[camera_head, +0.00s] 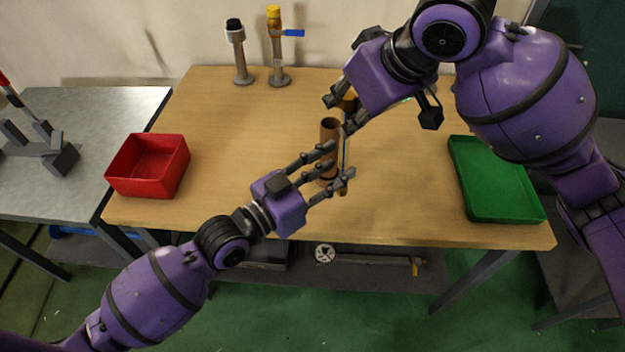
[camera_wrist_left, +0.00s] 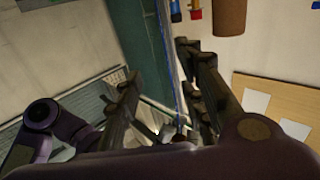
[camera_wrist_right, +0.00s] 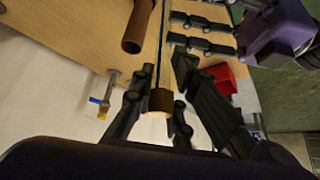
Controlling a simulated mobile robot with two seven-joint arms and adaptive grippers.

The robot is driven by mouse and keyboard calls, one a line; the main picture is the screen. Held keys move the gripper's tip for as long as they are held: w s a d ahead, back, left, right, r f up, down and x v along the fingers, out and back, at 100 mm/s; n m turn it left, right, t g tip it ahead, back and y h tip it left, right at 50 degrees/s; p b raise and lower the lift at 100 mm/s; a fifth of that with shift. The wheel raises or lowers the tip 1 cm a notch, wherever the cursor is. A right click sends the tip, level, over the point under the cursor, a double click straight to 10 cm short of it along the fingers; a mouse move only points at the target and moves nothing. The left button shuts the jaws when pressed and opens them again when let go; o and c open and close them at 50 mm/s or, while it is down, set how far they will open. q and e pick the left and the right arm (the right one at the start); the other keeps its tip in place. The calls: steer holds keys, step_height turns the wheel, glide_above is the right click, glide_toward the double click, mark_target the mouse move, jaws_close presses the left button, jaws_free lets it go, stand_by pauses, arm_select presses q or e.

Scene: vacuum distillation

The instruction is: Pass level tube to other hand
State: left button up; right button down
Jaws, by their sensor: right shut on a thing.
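The level tube (camera_head: 346,152) is thin and clear with a blue line and brass-brown end caps. It hangs upright over the table. My right gripper (camera_head: 341,113) is shut on its upper end; the brown cap (camera_wrist_right: 160,101) shows between its fingers in the right wrist view. My left gripper (camera_head: 341,160) is open at the tube's lower part, its fingers pointing to the tube. In the left wrist view the tube (camera_wrist_left: 174,75) runs between the spread left fingers. Whether they touch it, I cannot tell.
A brown cylinder (camera_head: 329,133) stands upright close behind the left fingers. A red bin (camera_head: 150,182) is at the table's left, a green tray (camera_head: 490,190) at its right. Two valve pipes (camera_head: 239,62) (camera_head: 276,55) stand at the back. The table's left middle is clear.

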mark_target(344, 162)
arm_select(q)
steer(key=shift+x, duration=2.15)
steer(key=c, duration=0.8)
steer(key=shift+s, duration=0.1)
jaws_close()
arm_select(e)
steer(key=shift+r, duration=0.1)
arm_select(q)
steer(key=shift+d, duration=0.1)
arm_select(e)
steer(key=c, duration=1.5)
jaws_free()
steer(key=shift+c, duration=0.2)
